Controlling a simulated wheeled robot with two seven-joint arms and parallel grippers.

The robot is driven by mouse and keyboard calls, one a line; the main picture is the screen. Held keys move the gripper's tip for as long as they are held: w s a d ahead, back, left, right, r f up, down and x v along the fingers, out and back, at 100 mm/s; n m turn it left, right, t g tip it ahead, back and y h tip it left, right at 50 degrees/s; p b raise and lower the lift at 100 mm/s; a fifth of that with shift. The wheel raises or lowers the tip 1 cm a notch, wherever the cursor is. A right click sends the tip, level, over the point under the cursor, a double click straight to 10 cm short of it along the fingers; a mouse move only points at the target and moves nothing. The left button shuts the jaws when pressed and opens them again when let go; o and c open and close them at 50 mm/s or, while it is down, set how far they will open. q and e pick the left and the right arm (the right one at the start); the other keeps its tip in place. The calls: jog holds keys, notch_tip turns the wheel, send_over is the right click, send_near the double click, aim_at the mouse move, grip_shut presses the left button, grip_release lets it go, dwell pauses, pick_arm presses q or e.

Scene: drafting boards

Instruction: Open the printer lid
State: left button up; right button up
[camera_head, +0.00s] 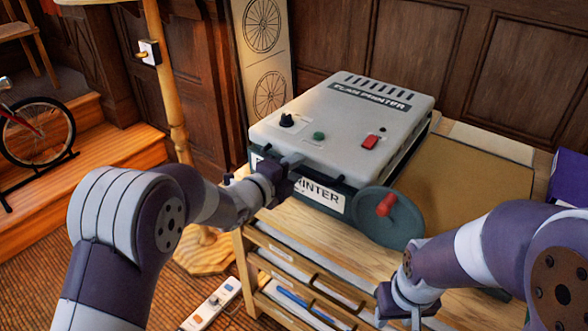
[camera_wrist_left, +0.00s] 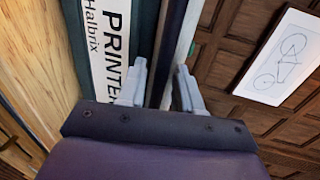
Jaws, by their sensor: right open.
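The plan printer has a pale grey lid (camera_head: 345,120) lying flat on a dark green body (camera_head: 372,197), with a dark seam between them. A white "PRINTER" label (camera_head: 318,196) is on its front. My left gripper (camera_head: 285,170) is at the lid's front edge, near the left corner. In the left wrist view its two fingers (camera_wrist_left: 160,88) stand apart, one on the body-front side and one on the lid side of the seam; contact is unclear. My right gripper (camera_head: 408,308) is open and empty, low in the head view, partly hidden by my right arm.
A green disc with a red crank handle (camera_head: 386,205) sticks out at the printer's front right. The printer stands on a wooden cabinet (camera_head: 270,226) with several drawers. A brown board (camera_head: 465,180) lies to its right. A wooden post (camera_head: 170,90) stands at the left; a power strip (camera_head: 210,305) is on the floor.

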pick_arm(q)
jog(key=shift+w, duration=0.1)
grip_shut()
jog(key=shift+r, duration=0.1)
